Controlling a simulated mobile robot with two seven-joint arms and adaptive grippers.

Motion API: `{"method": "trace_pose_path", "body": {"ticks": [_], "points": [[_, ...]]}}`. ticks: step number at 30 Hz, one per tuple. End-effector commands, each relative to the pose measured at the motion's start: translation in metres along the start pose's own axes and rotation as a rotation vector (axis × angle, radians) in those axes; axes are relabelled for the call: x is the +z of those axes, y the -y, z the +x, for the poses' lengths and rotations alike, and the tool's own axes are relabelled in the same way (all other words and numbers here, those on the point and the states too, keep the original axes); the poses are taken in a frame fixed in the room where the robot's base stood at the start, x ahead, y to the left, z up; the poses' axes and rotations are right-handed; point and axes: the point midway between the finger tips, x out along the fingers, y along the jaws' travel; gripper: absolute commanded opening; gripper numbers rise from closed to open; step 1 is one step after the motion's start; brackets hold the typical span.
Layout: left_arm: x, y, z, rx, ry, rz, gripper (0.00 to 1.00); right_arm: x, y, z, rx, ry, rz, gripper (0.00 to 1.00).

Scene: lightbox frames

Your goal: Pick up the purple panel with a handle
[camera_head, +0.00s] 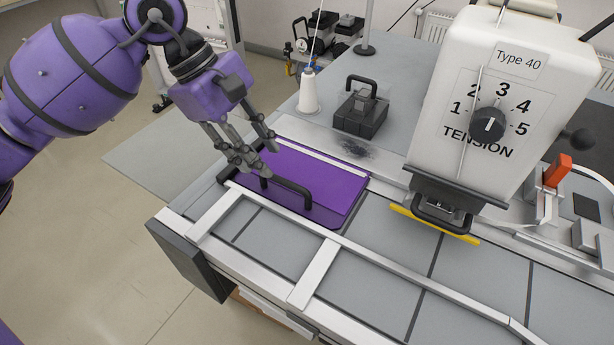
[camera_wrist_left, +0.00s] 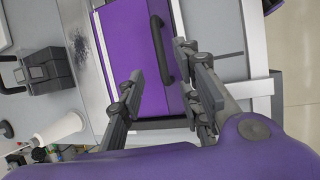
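The purple panel (camera_head: 325,180) lies flat on the grey work surface, inside the metal frame, with a black bar handle (camera_head: 292,190) along its near side. The panel (camera_wrist_left: 125,40) and handle (camera_wrist_left: 161,48) also show in the wrist view. My left gripper (camera_head: 262,160) is above the panel's left part, near one end of the handle. In the wrist view my left gripper (camera_wrist_left: 158,60) is open, its fingers apart on either side of the handle's line. Nothing is held. The fingers hide part of the panel's left end. My right gripper is not in view.
A white sewing machine head with a tension dial (camera_head: 488,124) stands to the right. A white thread cone (camera_head: 309,92) and a black block with a handle (camera_head: 361,110) stand behind the panel. Metal rails (camera_head: 315,270) run in front. Grey panels to the right are clear.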

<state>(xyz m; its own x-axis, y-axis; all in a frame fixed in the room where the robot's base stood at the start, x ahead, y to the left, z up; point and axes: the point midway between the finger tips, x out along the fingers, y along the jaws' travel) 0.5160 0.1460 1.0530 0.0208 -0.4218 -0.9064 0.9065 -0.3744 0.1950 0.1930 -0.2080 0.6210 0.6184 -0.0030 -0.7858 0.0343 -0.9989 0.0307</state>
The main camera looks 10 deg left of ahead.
Motion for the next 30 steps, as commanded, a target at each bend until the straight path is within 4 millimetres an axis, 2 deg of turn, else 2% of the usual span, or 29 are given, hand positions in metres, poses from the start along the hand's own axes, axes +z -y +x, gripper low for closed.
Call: {"method": "trace_pose_path", "body": {"ticks": [12,21,22,29,30], "points": [[0.005,0.002,0.054,0.001,0.002,0.000,0.32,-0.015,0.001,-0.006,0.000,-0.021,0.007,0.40],[0.004,0.002,0.062,0.001,0.000,0.000,0.32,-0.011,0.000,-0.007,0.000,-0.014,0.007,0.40],[0.004,0.002,0.062,0.001,0.000,0.000,0.31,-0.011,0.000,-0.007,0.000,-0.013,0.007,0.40],[0.004,0.002,0.062,0.001,0.000,0.000,0.00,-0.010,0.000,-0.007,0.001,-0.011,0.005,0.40],[0.004,0.002,0.062,0.001,0.000,0.000,0.00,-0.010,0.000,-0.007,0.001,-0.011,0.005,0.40]]}}
